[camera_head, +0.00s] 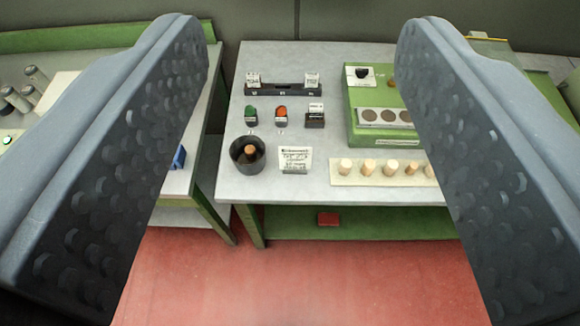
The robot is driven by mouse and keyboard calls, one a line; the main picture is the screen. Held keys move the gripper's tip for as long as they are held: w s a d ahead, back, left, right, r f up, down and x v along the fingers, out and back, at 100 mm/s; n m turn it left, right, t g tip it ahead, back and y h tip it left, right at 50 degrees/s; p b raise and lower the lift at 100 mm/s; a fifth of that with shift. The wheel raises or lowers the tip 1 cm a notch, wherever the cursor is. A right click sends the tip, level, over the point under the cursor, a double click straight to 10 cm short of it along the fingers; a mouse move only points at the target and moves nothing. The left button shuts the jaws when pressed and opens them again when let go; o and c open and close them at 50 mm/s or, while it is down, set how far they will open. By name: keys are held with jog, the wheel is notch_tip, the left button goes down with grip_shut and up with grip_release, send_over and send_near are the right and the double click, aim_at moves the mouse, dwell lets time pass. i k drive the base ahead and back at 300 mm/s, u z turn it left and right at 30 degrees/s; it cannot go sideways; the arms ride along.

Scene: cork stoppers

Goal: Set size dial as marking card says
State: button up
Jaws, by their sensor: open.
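My gripper (303,42) is open and empty, its two grey dimpled fingers wide apart at the left and right of the view, with the table seen between them. A black knob on a white plate (362,74), which looks like the size dial, sits on top of the green machine (354,115) at the back right. A white printed card (295,158) stands near the table's front edge; it looks like the marking card, but its text is too small to read. The knob's setting is too small to tell. My right finger hides part of the machine.
A grey table (227,175) holds a black cup with a cork (247,153), green (251,114) and orange (281,114) buttons, a black rack (283,89) and a strip with several corks (341,180). A second bench stands left across a gap. Red floor is clear in front.

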aim_at(361, 74)
jog(key=z, duration=0.35)
jog(key=i, duration=1.35)
